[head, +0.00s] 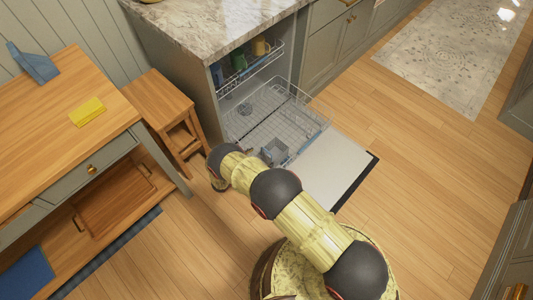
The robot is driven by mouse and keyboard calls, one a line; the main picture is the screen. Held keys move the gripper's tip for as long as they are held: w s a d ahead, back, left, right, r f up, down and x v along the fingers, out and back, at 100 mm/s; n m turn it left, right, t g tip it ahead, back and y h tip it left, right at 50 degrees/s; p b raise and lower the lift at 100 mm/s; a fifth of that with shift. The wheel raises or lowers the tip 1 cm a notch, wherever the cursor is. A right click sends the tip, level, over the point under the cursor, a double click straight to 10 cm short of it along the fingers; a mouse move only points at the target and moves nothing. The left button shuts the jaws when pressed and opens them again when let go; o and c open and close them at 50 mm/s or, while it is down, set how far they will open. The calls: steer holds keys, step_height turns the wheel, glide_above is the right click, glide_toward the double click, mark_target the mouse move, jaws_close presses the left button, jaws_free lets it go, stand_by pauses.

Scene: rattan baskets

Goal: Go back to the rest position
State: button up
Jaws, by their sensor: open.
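My arm (310,225) reaches from the lower right toward the middle of the head view. My gripper (218,184) is at its far end, small and mostly hidden behind the dark wrist joint. It is open and I see nothing held in it. It hangs over the wood floor, between the small wooden stool and the open dishwasher.
The dishwasher's lower rack (300,108) is pulled out over its lowered door (335,170). Mugs (259,47) stand in the upper rack. The wooden stool (160,95) and a desk (60,140) with a yellow item (87,111) stand left. Floor (430,170) at right is clear.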

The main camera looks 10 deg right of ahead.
steer(key=shift+s+a+r, duration=0.25)
steer(key=shift+s+a, duration=0.15)
steer(key=shift+a, duration=0.1)
stand_by(0.3)
